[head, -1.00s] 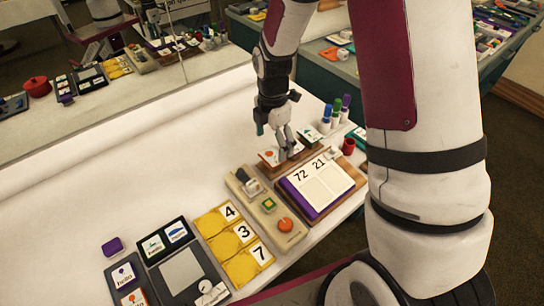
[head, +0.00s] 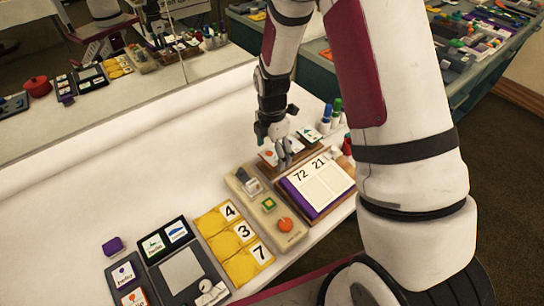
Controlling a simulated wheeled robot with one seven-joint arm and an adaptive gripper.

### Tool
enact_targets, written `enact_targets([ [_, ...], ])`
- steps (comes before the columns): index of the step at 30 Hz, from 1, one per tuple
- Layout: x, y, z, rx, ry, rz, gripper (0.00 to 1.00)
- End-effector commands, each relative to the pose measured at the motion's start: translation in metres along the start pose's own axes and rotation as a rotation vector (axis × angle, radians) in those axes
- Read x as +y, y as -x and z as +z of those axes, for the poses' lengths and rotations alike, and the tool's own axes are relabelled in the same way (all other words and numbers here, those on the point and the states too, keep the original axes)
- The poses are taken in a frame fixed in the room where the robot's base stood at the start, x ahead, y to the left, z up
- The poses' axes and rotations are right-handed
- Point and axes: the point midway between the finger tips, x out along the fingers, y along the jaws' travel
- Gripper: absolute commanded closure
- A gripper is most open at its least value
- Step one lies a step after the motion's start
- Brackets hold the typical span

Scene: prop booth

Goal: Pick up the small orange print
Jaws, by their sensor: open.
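A small white card with an orange print (head: 269,153) sits on a brown wooden rack near the back of the white table, on the left side of the rack. My gripper (head: 285,159) points down, open, with its fingers just right of the orange print and partly over the card. I cannot tell whether the fingers touch it. Another card with a dark teal print (head: 308,133) is on the right side of the same rack.
A purple-edged board (head: 318,186) reading 72 and 21 lies in front of the rack. A beige device (head: 265,212) with an orange knob is beside it. Several markers (head: 331,114) stand behind right. Yellow number tiles (head: 233,240) lie nearer.

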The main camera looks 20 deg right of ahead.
Motion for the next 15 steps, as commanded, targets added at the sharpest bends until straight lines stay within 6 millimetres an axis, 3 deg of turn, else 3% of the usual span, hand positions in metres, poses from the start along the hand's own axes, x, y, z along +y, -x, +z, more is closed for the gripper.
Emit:
enact_targets([
  [13,-0.0001,-0.0029,0.0,0.0,0.001,0.0,0.17],
  [14,-0.0001,-0.0029,0.0,0.0,0.0,0.0,0.19],
  [15,-0.0001,-0.0028,0.0,0.0,0.0,0.0,0.28],
])
